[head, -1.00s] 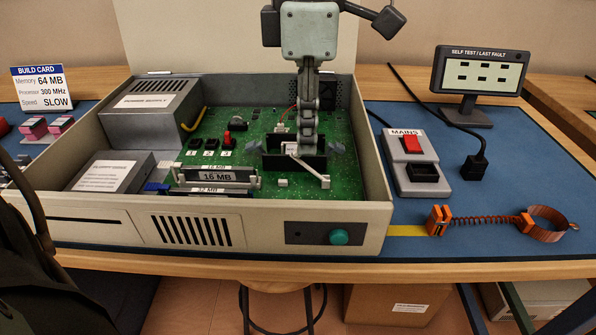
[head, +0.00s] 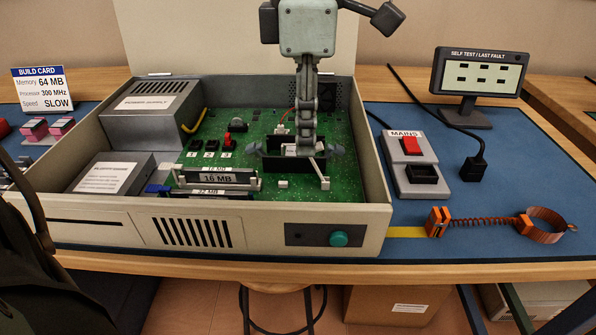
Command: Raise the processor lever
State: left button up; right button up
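The processor lever (head: 320,174) is a thin pale bar at the right front corner of the dark processor socket (head: 285,165) on the green board. Its squared end points down and toward the front, near the board. My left gripper (head: 303,150) hangs down from the top of the view, its fingers over the socket just behind and left of the lever. The fingers are seen edge-on and overlap, so their gap is hidden. I cannot tell whether they touch the lever. They cover part of the socket. My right gripper is not in view.
The case's front wall (head: 190,230) and right wall (head: 372,165) surround the board. Memory modules (head: 215,178) stand left of the socket, with the power supply (head: 150,108) behind. The mains switch box (head: 418,165) and wrist strap (head: 545,225) lie outside, right.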

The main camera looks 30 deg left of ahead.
pick_arm(q)
notch_tip(320, 180, up, 6)
jog(key=a+p, duration=0.1)
jog(key=p, duration=0.2)
jog(key=shift+s+r+p, duration=0.2)
jog(key=shift+s+p, duration=0.15)
jog(key=shift+a, duration=0.1)
dwell(0.5)
